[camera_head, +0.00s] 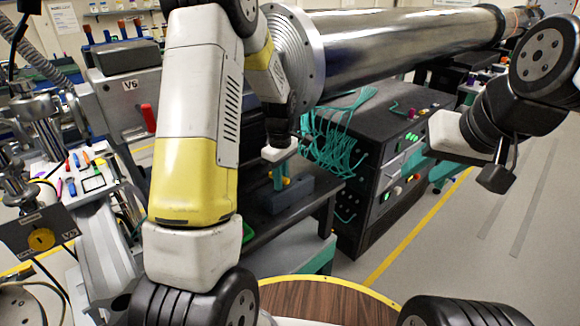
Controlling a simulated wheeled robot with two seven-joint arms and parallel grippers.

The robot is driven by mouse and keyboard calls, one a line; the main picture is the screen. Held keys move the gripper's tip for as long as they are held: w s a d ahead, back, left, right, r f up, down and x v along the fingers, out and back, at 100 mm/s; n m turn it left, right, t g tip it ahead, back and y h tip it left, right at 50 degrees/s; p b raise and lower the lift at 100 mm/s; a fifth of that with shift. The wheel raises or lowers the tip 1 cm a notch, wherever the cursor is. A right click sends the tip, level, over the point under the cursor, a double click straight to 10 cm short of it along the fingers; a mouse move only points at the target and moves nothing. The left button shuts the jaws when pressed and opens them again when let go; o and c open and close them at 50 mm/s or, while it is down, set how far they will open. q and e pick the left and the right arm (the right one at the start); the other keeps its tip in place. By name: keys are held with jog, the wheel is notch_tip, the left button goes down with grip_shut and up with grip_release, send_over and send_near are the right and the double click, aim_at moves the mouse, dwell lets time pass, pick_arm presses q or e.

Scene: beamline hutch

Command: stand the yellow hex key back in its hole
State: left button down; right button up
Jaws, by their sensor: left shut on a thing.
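My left gripper (279,168) reaches down from my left arm, just above a dark blue-grey block (297,193) on the dark bench. It is shut on the yellow hex key (286,181), of which only a small yellow bit shows at the fingertips. The rest of the key is hidden by the fingers and wrist. The key is at the block's top; I cannot tell whether its tip is in a hole or above it. The holes are too small to make out. My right gripper (434,145) is off to the right, away from the bench, its fingers not clear.
A large metal beam pipe (400,40) with a round flange runs above and behind the bench. A black cabinet (375,170) with teal cables stands right of the block. A cluttered bench (85,180) is at the left. Open floor lies to the right.

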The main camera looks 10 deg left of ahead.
pick_arm(q)
jog(key=c, duration=1.3)
grip_release()
jog(key=shift+r, duration=0.2)
notch_tip(320, 180, up, 7)
jog(key=shift+r, duration=0.1)
jog(key=s+r+m+t+h, duration=0.2)
jog(key=s+r+m+t, duration=0.2)
jog(key=s+r+m, duration=0.75)
jog(key=s+d+r+m+t, duration=0.1)
jog(key=s+r, duration=0.4)
jog(key=s, duration=0.7)
jog(key=shift+s+d+r+m+t, duration=0.15)
jog(key=shift+s+d+m+t, duration=0.15)
jog(key=shift+m+t, duration=0.25)
